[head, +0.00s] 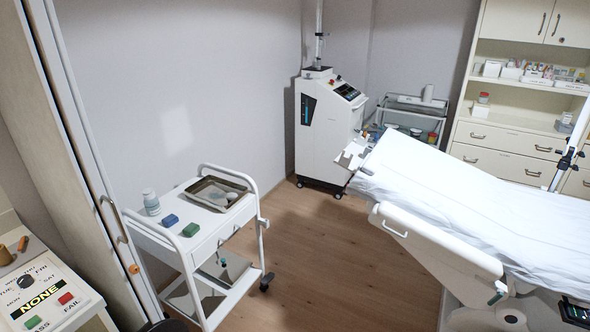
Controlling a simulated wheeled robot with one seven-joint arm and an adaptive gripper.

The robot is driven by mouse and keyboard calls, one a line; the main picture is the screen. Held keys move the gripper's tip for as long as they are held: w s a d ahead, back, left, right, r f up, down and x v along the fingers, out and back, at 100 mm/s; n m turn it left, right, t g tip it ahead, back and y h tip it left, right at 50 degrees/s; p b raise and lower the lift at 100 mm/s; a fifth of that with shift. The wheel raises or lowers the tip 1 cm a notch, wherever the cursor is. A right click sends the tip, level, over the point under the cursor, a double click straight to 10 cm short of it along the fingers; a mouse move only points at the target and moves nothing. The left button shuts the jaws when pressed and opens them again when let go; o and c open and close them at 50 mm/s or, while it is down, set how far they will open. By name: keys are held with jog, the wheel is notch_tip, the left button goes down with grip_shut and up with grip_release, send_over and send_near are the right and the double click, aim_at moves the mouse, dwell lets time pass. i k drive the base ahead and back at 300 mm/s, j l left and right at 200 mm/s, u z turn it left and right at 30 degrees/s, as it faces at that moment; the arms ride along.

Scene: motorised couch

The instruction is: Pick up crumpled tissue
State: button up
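A metal tray (216,193) sits on top of the white trolley (197,238) at the lower left. A small pale, rounded lump (229,196) lies in the tray. It may be the crumpled tissue, but it is too small to tell. I see no other clear crumpled tissue on the floor or on the couch. My gripper is not in view.
A bottle (151,202), a blue block (170,220) and a green block (191,229) stand on the trolley beside the tray. The couch (455,200) with a white sheet fills the right. Wooden floor (335,262) is clear between them. A machine (325,128) stands behind.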

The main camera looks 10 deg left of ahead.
aim_at(231, 197)
jog(key=i+u, duration=0.2)
jog(key=i, duration=0.25)
jog(key=i+l+u, duration=0.2)
jog(key=i, duration=0.3)
jog(key=i+u, duration=0.2)
jog(key=i, duration=0.25)
jog(key=i+l+u, duration=0.2)
jog(key=i, duration=0.25)
jog(key=i+u, duration=0.25)
jog(key=i, duration=0.6)
jog(key=i+l+u, duration=0.15)
jog(key=i+u, duration=0.15)
jog(key=i, duration=0.5)
